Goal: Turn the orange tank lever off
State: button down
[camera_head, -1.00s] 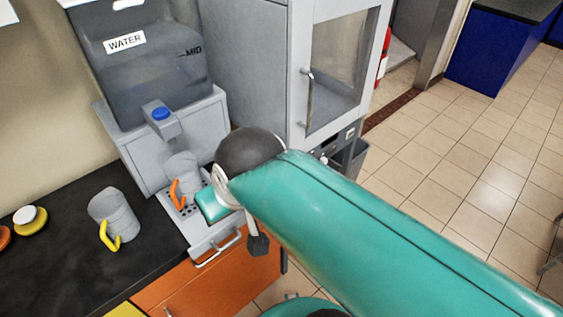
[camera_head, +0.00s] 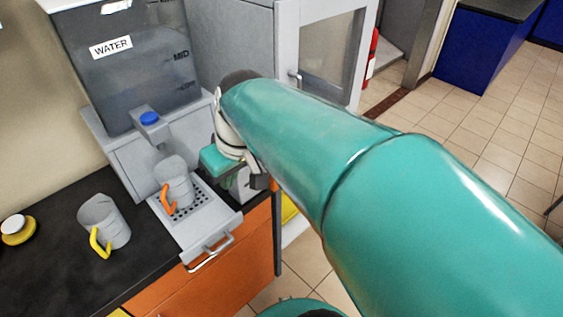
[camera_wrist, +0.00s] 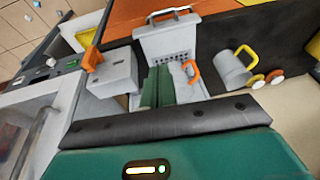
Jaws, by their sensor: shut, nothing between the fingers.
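An orange block-like piece (camera_wrist: 92,58) sits at the end of a light grey box (camera_wrist: 112,78) in the wrist view; I cannot tell whether it is the orange tank lever. In the head view the grey box (camera_head: 242,187) is partly hidden behind my arm, with only a bit of orange beside it. My gripper (camera_head: 216,160) is right of the dispenser tray. Its teal fingers (camera_wrist: 157,84) are shut and empty in the wrist view, between the grey box and a mug with an orange handle (camera_wrist: 186,80). No other orange lever is clear.
The orange-handled mug (camera_head: 175,181) stands on the perforated tray (camera_head: 205,220) under the WATER tank (camera_head: 135,75). A yellow-handled mug (camera_head: 104,222) stands on the black counter (camera_head: 55,270). A glass-door cabinet (camera_head: 325,50) stands behind my arm. Tiled floor is open at right.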

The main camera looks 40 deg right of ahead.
jog(key=w+d+f+y, duration=0.1)
jog(key=d+f+y, duration=0.1)
jog(key=d, duration=1)
jog(key=w+d+f+n+t+y, duration=0.1)
jog(key=d+f+y, duration=0.2)
jog(key=d, duration=1)
jog(key=shift+w+f, duration=0.4)
jog(key=shift+f, duration=0.35)
jog(key=x, duration=1)
jog(key=shift+w+d, duration=0.1)
jog(key=shift+w, duration=0.05)
